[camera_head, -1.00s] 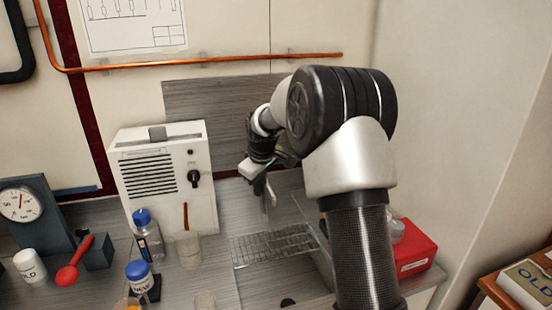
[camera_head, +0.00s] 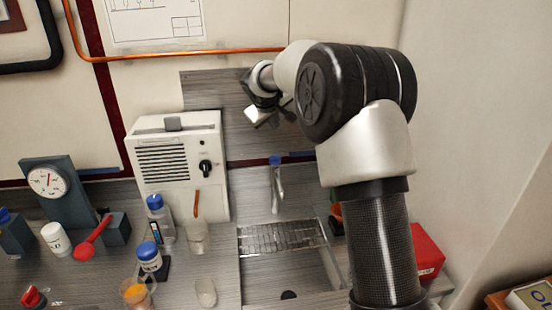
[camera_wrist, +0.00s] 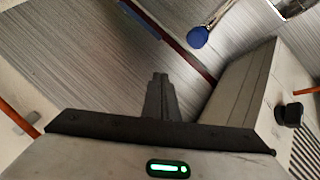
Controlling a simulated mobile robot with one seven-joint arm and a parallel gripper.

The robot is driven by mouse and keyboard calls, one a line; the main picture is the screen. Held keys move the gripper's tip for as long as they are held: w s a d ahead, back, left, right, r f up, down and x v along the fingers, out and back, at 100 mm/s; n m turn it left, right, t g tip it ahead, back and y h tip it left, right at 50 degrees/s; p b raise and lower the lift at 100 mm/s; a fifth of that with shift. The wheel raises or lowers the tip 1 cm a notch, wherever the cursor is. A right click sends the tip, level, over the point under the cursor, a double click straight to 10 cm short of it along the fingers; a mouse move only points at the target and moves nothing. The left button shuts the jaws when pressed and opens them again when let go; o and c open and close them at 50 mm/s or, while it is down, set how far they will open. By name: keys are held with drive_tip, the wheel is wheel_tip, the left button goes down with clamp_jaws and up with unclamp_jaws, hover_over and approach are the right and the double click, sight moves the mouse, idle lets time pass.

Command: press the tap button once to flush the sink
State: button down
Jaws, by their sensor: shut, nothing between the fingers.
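The tap (camera_head: 277,188) is a slim grey spout at the back of the sink (camera_head: 262,277), with a round blue button (camera_head: 275,160) on top. The button also shows in the wrist view (camera_wrist: 197,37), up and to the right of my fingers. My gripper (camera_head: 259,120) is above the tap in the head view, in front of the grey backsplash, clear of the button. In the wrist view my fingers (camera_wrist: 160,82) are together with nothing between them. I cannot tell whether water is running.
A white box with a vent and black knob (camera_head: 178,170) stands left of the tap. A wire rack (camera_head: 280,236) spans part of the sink. Bottles and beakers stand on the left counter. A red box (camera_head: 427,252) is at the right. A copper pipe (camera_head: 180,54) runs along the wall.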

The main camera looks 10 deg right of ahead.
sight(276, 158)
drive_tip(key=shift+f, duration=0.1)
wheel_tip(276, 158, down, 9)
drive_tip(key=b, duration=0.7)
idle(1.8)
drive_tip(key=shift+d+f+b, duration=0.1)
drive_tip(key=shift+f+b, duration=0.15)
drive_tip(key=shift+b, duration=0.2)
drive_tip(key=shift+s+f+b, duration=0.1)
drive_tip(key=shift+f+b, duration=0.7)
drive_tip(key=shift+f, duration=0.25)
idle(0.9)
drive_tip(key=shift+r, duration=0.15)
drive_tip(key=shift+r+p, duration=0.95)
drive_tip(key=shift+r, duration=0.25)
drive_tip(key=shift+r+p, duration=1.85)
drive_tip(key=shift+r, duration=0.75)
